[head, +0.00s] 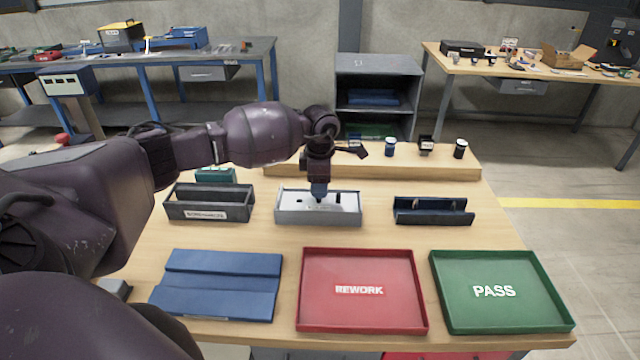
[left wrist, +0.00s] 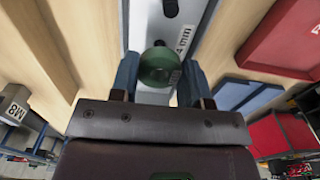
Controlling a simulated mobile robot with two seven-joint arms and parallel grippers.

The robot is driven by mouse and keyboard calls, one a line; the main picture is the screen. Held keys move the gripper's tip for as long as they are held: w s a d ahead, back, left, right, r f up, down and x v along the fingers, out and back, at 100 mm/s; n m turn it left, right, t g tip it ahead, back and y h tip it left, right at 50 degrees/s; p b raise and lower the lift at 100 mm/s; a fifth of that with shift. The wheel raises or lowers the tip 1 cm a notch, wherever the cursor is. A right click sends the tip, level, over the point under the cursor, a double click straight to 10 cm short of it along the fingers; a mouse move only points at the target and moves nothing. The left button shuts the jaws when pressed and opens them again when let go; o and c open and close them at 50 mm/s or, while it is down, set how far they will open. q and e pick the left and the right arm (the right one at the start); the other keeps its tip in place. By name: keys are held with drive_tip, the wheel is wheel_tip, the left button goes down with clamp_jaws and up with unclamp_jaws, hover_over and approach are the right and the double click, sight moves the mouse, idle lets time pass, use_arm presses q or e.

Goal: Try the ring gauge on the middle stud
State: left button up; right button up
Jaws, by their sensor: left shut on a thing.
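My left gripper (head: 319,191) points down over the grey fixture (head: 318,218) with a pale top plate, at the middle of the bench. In the left wrist view its blue fingers (left wrist: 158,82) are shut on the green ring gauge (left wrist: 160,68). A small dark round tip (left wrist: 159,43) shows at the ring's far edge; whether the ring is around a stud, I cannot tell. Another dark stud (left wrist: 170,8) stands farther along the plate, beside a "4 mm" mark. In the head view the fingers hide the ring and the middle stud. My right gripper is not in view.
A dark labelled bin (head: 208,207) stands left of the fixture and a dark rack (head: 433,212) right of it. In front are a blue stepped block (head: 217,284), a red REWORK tray (head: 362,315) and a green PASS tray (head: 500,315). Several dark-topped pieces stand on the back ledge (head: 375,169).

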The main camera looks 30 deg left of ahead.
use_arm(q)
drive_tip(key=shift+f, duration=0.15)
drive_tip(key=shift+f+b, duration=0.3)
drive_tip(key=shift+f, duration=0.05)
idle(0.3)
drive_tip(key=shift+f, duration=0.1)
drive_tip(key=shift+f, duration=0.1)
idle(0.4)
idle(0.5)
